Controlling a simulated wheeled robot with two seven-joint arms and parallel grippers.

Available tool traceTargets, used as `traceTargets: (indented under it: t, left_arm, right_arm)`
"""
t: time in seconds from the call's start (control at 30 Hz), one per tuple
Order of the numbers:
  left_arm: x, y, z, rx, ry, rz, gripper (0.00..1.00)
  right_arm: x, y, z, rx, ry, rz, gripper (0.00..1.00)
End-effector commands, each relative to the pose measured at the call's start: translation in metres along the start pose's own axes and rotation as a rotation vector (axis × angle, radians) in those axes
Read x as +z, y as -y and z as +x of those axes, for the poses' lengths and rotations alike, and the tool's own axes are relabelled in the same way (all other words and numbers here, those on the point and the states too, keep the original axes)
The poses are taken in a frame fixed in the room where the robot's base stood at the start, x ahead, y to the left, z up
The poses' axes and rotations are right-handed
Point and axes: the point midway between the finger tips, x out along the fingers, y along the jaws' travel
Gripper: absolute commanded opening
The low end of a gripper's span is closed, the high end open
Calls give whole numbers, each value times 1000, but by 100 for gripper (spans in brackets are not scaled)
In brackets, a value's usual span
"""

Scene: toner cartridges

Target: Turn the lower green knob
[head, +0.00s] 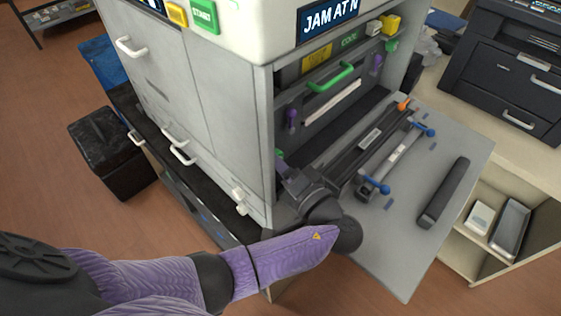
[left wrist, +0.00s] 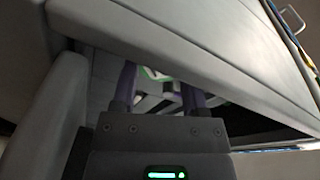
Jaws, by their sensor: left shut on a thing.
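The lower green knob (head: 279,154) shows as a small green patch at the left edge of the open machine bay, just above my left gripper. My left gripper (head: 292,178) reaches up to it from below, at the front opening. In the left wrist view my two purple fingers (left wrist: 159,82) reach in under a grey panel, with a bit of green (left wrist: 152,72) between them. The gripper is shut on the lower green knob, though the contact itself is mostly hidden. An upper green knob (head: 391,46) sits at the bay's upper right. My right gripper is not in view.
The lowered door (head: 450,150) extends right of my arm. It carries blue-ended rollers and a dark bar (head: 444,193). A green handle (head: 331,78) and purple levers are inside the bay. A black printer (head: 507,70) stands on a shelf at right.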

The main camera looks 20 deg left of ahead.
Motion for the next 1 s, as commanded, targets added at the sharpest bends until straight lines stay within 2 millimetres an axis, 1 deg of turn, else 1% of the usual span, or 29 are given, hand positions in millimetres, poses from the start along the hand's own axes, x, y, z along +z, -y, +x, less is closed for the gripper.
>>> traceTargets:
  t: [0.03, 0.1, 0.4, 0.7, 1.0]
  left_arm:
    - [-1, 3, 0, 8, 3, 32, 0]
    - [-1, 4, 0, 15, 8, 85, 0]
    - [-2, 4, 0, 49, 24, 300, 0]
    - [-2, 3, 0, 71, 35, 447, 0]
    - [-2, 2, 0, 78, 39, 498, 0]
  right_arm:
    - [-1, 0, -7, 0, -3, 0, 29]
    - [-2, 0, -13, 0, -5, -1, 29]
    - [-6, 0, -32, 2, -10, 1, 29]
    - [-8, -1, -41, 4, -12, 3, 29]
    - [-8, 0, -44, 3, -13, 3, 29]
